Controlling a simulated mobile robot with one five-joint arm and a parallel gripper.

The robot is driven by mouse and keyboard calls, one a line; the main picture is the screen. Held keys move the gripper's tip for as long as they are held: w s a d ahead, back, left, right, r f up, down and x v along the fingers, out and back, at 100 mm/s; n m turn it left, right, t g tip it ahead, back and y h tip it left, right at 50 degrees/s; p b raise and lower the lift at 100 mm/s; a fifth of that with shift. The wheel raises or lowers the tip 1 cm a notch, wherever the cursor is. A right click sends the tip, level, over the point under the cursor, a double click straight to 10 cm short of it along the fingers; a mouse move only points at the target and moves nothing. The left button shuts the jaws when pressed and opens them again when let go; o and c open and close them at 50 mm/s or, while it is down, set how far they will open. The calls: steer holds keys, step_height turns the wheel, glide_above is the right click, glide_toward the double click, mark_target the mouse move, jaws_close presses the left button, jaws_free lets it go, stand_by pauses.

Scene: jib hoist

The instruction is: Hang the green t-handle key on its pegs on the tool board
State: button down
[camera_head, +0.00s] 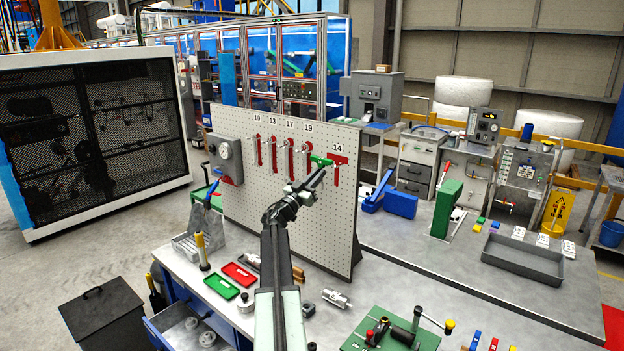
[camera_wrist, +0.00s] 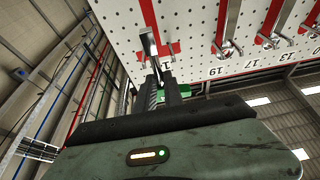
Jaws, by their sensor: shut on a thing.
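The green t-handle key (camera_head: 321,160) is at the tip of my gripper (camera_head: 319,176), held in front of the right part of the white tool board (camera_head: 333,232). Its green handle lies beside the red outline marked 14 (camera_head: 338,161). In the wrist view, my gripper (camera_wrist: 164,84) is shut on the key, and the jaws hide most of the green handle (camera_wrist: 186,90). A metal shaft (camera_wrist: 150,45) shows in front of the red outline there. I cannot tell whether the key touches the pegs.
Several metal tools hang over red outlines to the left, including one under 19 (camera_head: 305,150). A grey control box (camera_head: 227,158) is on the board's left side. Red (camera_head: 239,273) and green (camera_head: 221,287) trays lie on the bench below.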

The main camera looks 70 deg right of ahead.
steer(key=shift+s+d, duration=0.35)
steer(key=shift+d, duration=0.9)
steer(key=shift+s+d, duration=0.3)
steer(key=shift+d, duration=1)
steer(key=shift+s+d, duration=0.35)
steer(key=shift+d, duration=0.9)
steer(key=shift+a+f+b, duration=0.15)
steer(key=shift+f+b, duration=0.55)
steer(key=c, duration=1.4)
jaws_free()
steer(key=shift+o, duration=0.2)
steer(key=shift+a, duration=0.1)
steer(key=b+v, duration=0.2)
steer(key=v, duration=0.5)
steer(key=shift+a+f+b, duration=0.15)
steer(key=shift+a+b, duration=0.1)
steer(key=shift+b, duration=0.15)
steer(key=shift+w, duration=0.1)
